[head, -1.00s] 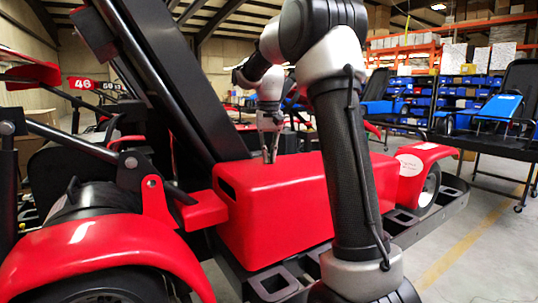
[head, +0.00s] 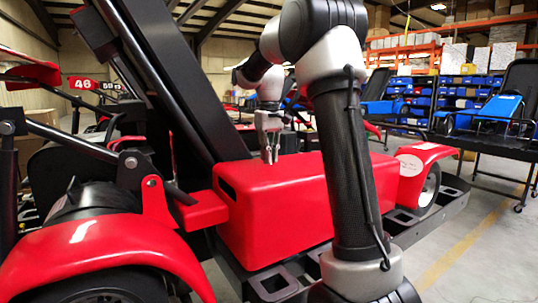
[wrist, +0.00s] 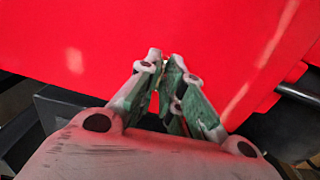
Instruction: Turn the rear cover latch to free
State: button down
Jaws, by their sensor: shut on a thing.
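The red rear cover (head: 285,200) is a long box at the back of the kart, closed as far as I can see. It fills the upper part of the wrist view (wrist: 120,35). My gripper (head: 270,158) points down at the cover's far top edge. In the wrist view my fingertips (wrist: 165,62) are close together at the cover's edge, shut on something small. I take it to be the rear cover latch; the fingers hide nearly all of it, so its angle cannot be told.
A black slanted seat back (head: 165,80) rises left of my gripper. Red fenders flank the cover at the left (head: 105,250) and right (head: 412,170). A black bumper frame (head: 275,283) runs along the front. Blue karts (head: 492,108) on stands are farther back right.

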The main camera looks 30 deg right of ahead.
jog(key=c, duration=1.6)
grip_release()
jog(key=shift+o, duration=0.2)
notch_tip(320, 180, up, 12)
